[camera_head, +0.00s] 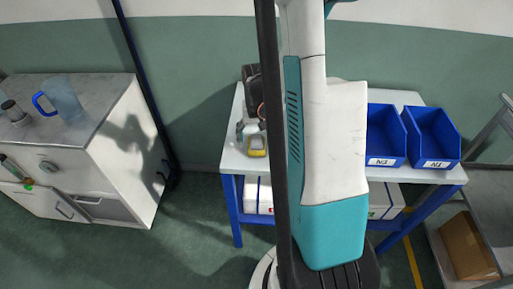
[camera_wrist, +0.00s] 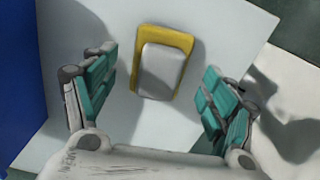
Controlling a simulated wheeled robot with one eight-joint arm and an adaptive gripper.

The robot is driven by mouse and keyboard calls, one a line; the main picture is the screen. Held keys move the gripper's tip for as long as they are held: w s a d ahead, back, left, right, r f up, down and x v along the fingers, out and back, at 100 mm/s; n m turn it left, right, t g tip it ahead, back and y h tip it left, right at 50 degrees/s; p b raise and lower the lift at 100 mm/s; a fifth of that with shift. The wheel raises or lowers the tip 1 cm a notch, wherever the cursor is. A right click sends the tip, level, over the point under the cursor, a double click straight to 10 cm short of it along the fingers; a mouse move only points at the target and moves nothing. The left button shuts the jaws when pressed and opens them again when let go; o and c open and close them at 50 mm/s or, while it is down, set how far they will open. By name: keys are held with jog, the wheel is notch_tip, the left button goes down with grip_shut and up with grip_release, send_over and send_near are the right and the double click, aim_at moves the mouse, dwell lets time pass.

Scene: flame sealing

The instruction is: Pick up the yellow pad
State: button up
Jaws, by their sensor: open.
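The yellow pad (camera_wrist: 160,70) lies on the white tabletop (camera_wrist: 240,30) in the wrist view. It has a yellow rim and a pale grey middle. My gripper (camera_wrist: 153,105) is open, with one teal-padded finger left of the pad and the other to its right. Neither finger touches the pad.
Blue bins (camera_head: 385,136) and (camera_head: 431,137) stand on the table's right side. White boxes (camera_head: 265,196) lie on the shelf below. A cabinet (camera_head: 100,150) with a blue-handled jug (camera_head: 62,97) stands at the left. A cardboard box (camera_head: 466,245) sits at the lower right.

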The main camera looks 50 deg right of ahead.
aim_at(256, 139)
jog(key=shift+f, duration=0.95)
jog(key=shift+r, duration=0.1)
jog(key=c, duration=1.2)
jog(key=shift+o, duration=0.2)
notch_tip(256, 139, up, 20)
jog(key=p, duration=0.6)
jog(key=shift+p, duration=0.4)
